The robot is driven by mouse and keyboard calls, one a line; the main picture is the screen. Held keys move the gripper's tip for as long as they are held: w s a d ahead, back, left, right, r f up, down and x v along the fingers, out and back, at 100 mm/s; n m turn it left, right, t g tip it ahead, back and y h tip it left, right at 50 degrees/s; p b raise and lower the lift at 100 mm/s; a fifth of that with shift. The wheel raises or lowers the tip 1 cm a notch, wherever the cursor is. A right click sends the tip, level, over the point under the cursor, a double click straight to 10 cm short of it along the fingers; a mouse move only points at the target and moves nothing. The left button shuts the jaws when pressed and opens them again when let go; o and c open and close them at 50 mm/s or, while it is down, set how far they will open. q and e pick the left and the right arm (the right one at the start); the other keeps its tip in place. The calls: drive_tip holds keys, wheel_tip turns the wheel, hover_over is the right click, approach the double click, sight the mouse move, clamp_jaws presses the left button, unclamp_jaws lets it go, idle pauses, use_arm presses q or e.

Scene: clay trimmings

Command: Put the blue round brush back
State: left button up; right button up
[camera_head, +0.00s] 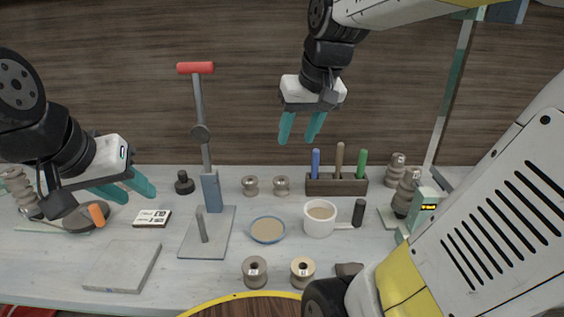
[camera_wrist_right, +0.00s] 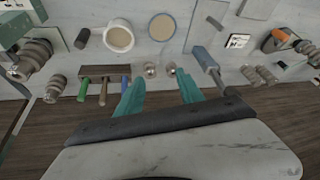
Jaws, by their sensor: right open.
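The blue round brush (camera_head: 316,163) stands upright by its blue handle in the left slot of a dark wooden holder (camera_head: 336,187), beside a brown-handled tool (camera_head: 339,160) and a green-handled one (camera_head: 361,164). In the right wrist view the blue handle (camera_wrist_right: 126,76) shows close beside one finger; I cannot tell whether they touch. My right gripper (camera_head: 298,139) is open and empty, above and left of the holder, fingers pointing down. My left gripper (camera_head: 138,196) is open and empty at the left, near a grey dish (camera_head: 76,217) with an orange piece.
A press-like stand with a red handle (camera_head: 196,68) rises left of centre. A beige-filled cup (camera_head: 320,217), a shallow blue-rimmed dish (camera_head: 267,230) and several spools (camera_head: 255,270) occupy the bench. A grey slab (camera_head: 122,267) lies front left. Dark wooden wall behind.

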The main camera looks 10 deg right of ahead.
drive_tip(key=s+a+f+t+y, duration=0.1)
drive_tip(key=s+a+f, duration=0.2)
drive_tip(key=s, duration=0.5)
drive_tip(key=shift+s+t, duration=0.3)
drive_tip(key=shift+s, duration=0.05)
